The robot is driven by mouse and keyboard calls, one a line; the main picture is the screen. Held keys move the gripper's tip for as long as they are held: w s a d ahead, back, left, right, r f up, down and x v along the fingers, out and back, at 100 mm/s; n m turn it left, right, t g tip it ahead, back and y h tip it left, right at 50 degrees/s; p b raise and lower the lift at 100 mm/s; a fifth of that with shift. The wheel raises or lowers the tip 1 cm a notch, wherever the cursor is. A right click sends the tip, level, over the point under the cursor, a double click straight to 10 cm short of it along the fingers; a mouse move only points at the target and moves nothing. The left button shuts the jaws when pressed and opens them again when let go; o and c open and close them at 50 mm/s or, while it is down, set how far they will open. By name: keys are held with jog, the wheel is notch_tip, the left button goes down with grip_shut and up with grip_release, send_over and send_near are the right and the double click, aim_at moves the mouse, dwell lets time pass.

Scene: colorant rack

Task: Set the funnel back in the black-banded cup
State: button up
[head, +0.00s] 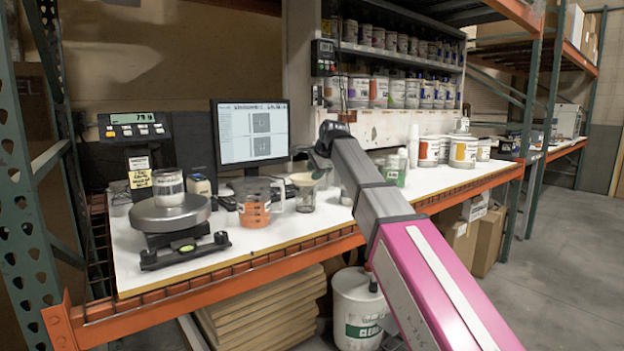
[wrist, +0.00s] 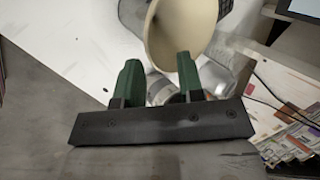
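The cream funnel (head: 304,179) shows at the clear cup (head: 305,199) on the bench in the head view. I cannot tell whether it sits in the cup or hangs just above it, and no black band can be made out. In the wrist view the funnel (wrist: 180,32) has its wide mouth partly facing the camera, just beyond my fingertips. My gripper (wrist: 156,68) has its two green fingers apart, with a visible gap between them. The right finger overlaps the funnel's rim in the picture, and I see no clear grip. My gripper (head: 318,168) is small and partly hidden in the head view.
A measuring jug with orange contents (head: 255,205) stands left of the cup. A scale (head: 170,213) bearing a can (head: 168,187) is farther left. A monitor (head: 250,134) stands behind. A green-labelled bottle (head: 392,170) and white cans (head: 463,152) stand to the right.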

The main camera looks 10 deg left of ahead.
jog(key=v, duration=0.8)
jog(key=shift+r, duration=0.2)
jog(key=shift+s+d, duration=0.1)
